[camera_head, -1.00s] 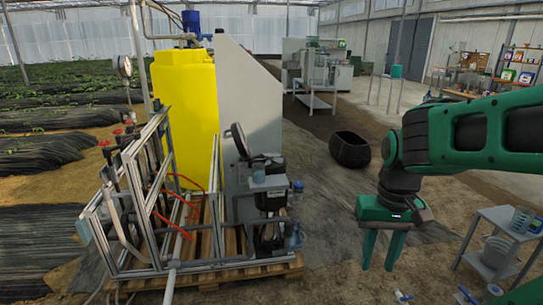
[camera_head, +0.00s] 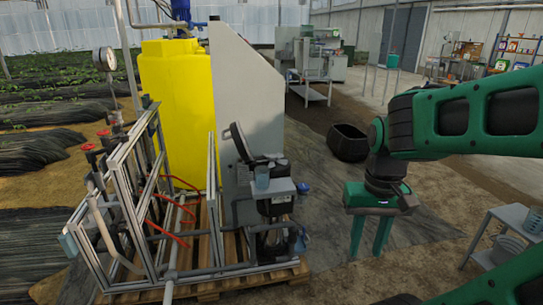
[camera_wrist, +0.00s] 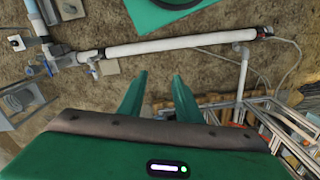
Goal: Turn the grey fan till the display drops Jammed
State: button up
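My gripper (camera_head: 370,238) hangs fingers-down to the right of the skid, over the ground cover, with its two green fingers apart and nothing between them. In the wrist view its fingers (camera_wrist: 157,95) are also apart, over soil and a white pipe. On the skid's right end is a dark pump-like unit (camera_head: 274,208) under a grey box (camera_head: 282,188), with a tilted dark-framed panel (camera_head: 240,143) beside it. I cannot make out a grey fan or read any display; whether that panel is the display I cannot tell.
The skid's wooden pallet (camera_head: 215,287) carries an aluminium frame (camera_head: 140,190), a yellow tank (camera_head: 178,105) and a grey cabinet (camera_head: 245,85). A black tub (camera_head: 348,143) stands behind my gripper. A grey cart (camera_head: 510,225) is at right. Ground between gripper and skid looks clear.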

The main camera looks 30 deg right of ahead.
jog(key=o, duration=0.5)
jog(key=shift+s+r, duration=0.15)
jog(key=shift+o, duration=0.5)
jog(key=shift+w+d+r, duration=0.25)
jog(key=shift+w+r, duration=0.25)
jog(key=shift+w, duration=0.05)
jog(key=shift+w+d+r, duration=0.2)
jog(key=shift+w+r, duration=0.3)
jog(key=w+d+r+n+t, duration=0.1)
jog(key=w+d+r, duration=0.15)
jog(key=w, duration=0.55)
jog(key=w+d+r+n, duration=0.1)
jog(key=w+d+r, duration=0.15)
jog(key=w, duration=0.55)
jog(key=n+t, duration=0.4)
jog(key=n, duration=0.2)
send_over(272, 155)
jog(key=s, duration=0.5)
notch_tip(272, 155, down, 11)
jog(key=x, duration=1)
jog(key=shift+s+f, duration=0.1)
jog(key=shift+f, duration=0.05)
jog(key=shift+c, duration=0.3)
